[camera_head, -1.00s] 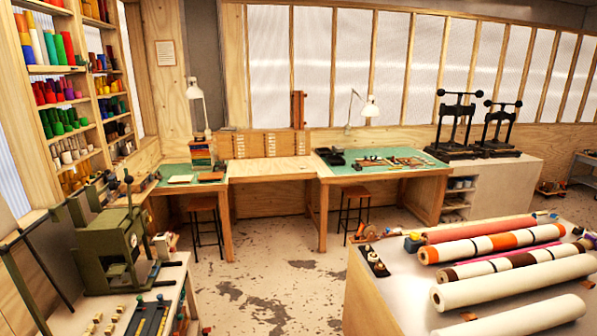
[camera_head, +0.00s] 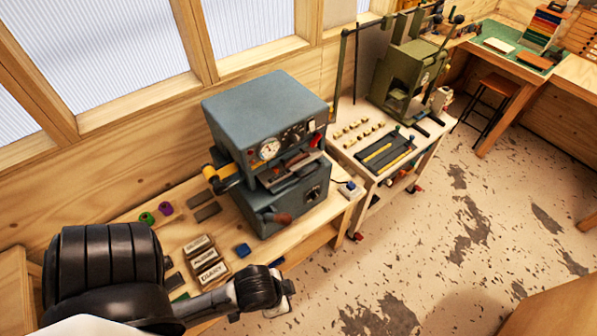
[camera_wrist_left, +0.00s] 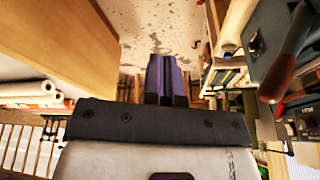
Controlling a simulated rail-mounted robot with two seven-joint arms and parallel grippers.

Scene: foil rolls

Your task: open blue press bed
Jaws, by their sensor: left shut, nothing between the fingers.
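The blue-grey press (camera_head: 262,112) stands on a wooden bench in the head view, with a dial and controls on its front. Its bed (camera_head: 292,172) sits between the upper and lower housings; I cannot tell how far it is out. A brown-gripped handle (camera_head: 283,218) sticks out from its lower front. The press also shows at the right of the left wrist view (camera_wrist_left: 272,35), with a brown handle (camera_wrist_left: 288,62) close to the camera. My left gripper (camera_wrist_left: 166,62) is shut and empty, apart from the press and in front of the bench. My right gripper is not in view.
Labelled blocks (camera_head: 207,259), a small blue block (camera_head: 243,250) and colored rolls (camera_head: 165,208) lie on the press's bench. A green machine (camera_head: 405,80) stands on the bench beyond. The speckled floor (camera_head: 440,240) at the right is clear.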

